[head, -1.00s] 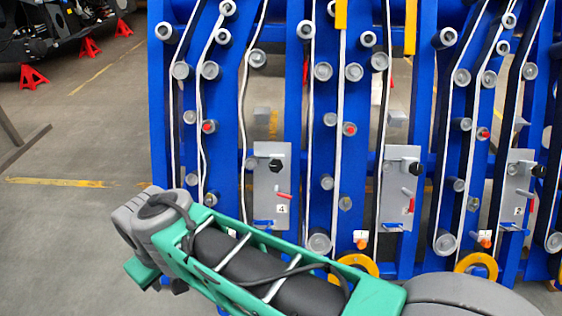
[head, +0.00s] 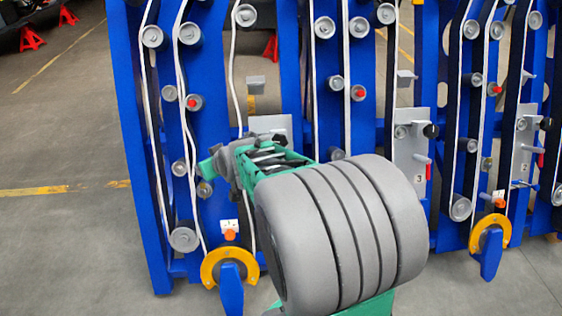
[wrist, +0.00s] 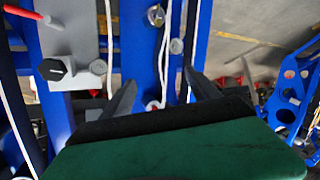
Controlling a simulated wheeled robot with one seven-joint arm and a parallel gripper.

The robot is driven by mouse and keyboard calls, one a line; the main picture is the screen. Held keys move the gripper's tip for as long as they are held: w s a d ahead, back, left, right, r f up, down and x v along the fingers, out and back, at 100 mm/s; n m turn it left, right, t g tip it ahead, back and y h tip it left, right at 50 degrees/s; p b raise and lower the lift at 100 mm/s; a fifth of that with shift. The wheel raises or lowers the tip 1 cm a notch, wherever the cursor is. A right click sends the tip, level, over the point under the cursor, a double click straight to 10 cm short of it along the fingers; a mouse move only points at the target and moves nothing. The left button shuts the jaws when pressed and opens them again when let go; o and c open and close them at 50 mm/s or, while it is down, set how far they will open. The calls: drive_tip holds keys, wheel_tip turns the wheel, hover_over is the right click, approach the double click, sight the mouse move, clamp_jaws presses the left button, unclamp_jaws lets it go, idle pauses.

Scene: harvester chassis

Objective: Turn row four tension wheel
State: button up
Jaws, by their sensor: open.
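My gripper (wrist: 163,84) is open and empty in the wrist view, its two dark fingers apart before a blue upright with white belts. Left of it there is a grey plate (wrist: 83,35) with a black hexagonal knob (wrist: 54,69) and a red handle (wrist: 22,12); neither is touched. In the head view, my arm mostly hides the leftmost grey plate (head: 273,124), so its number cannot be read now. Below it, a yellow ring-shaped wheel (head: 209,266) with a blue lever stands under an orange knob (head: 229,235). Which part is the tension wheel is not marked.
Blue frame uprights (head: 134,150) carry several grey rollers and white belts. Other grey plates and a second yellow wheel (head: 478,239) stand to the right. Red jack stands (head: 31,38) are at the far left.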

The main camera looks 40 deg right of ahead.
drive_tip(key=shift+o, duration=0.3)
drive_tip(key=w+d+f+m+t+h+b, duration=0.1)
drive_tip(key=w+d+f+t+h+b, duration=0.1)
drive_tip(key=d+f, duration=0.6)
drive_tip(key=shift+w+d+f+b, duration=0.3)
drive_tip(key=shift+w+d+b, duration=0.3)
drive_tip(key=shift+b, duration=0.4)
drive_tip(key=m+t+h+b, duration=0.3)
drive_tip(key=m+h+b, duration=0.1)
drive_tip(key=h+b, duration=0.25)
approach(280, 146)
drive_tip(key=x, duration=1.1)
drive_tip(key=shift+w+d+f, duration=0.1)
drive_tip(key=shift+w+d, duration=0.05)
drive_tip(key=shift+w, duration=0.05)
drive_tip(key=shift+w+d, duration=0.25)
drive_tip(key=shift+w, duration=0.1)
drive_tip(key=c, duration=1.4)
